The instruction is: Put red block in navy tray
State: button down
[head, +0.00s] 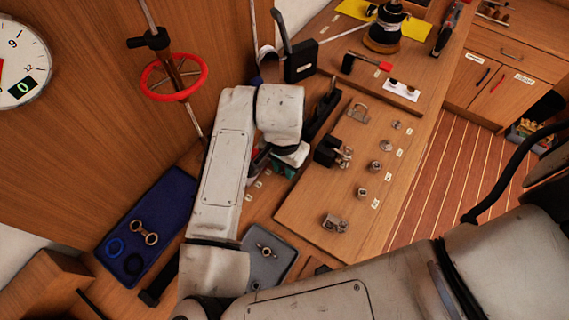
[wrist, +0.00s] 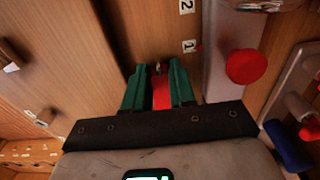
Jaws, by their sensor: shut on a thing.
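In the wrist view, the green fingers of my gripper (wrist: 161,80) are closed around a red block (wrist: 161,96). The block sits between the two fingers, and the dark gripper body hides its near end. In the head view, my arm hides most of the gripper, with only bits of green (head: 262,160) showing beside the arm, and the red block cannot be made out there. The navy tray (head: 165,205) lies at the lower left of the head view, left of my arm. It holds a brass-coloured fitting and dark blue rings.
A grey tray (head: 286,262) with a metal fitting lies right of my arm. A wooden board (head: 320,190) with several metal fittings covers the bench's middle. A red ring (head: 150,90) hangs on a pole above left. A red round knob (wrist: 246,66) shows in the wrist view.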

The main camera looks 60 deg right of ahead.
jog(key=shift+f, duration=0.2)
jog(key=c, duration=0.9)
grip_release()
jog(key=shift+r, duration=0.1)
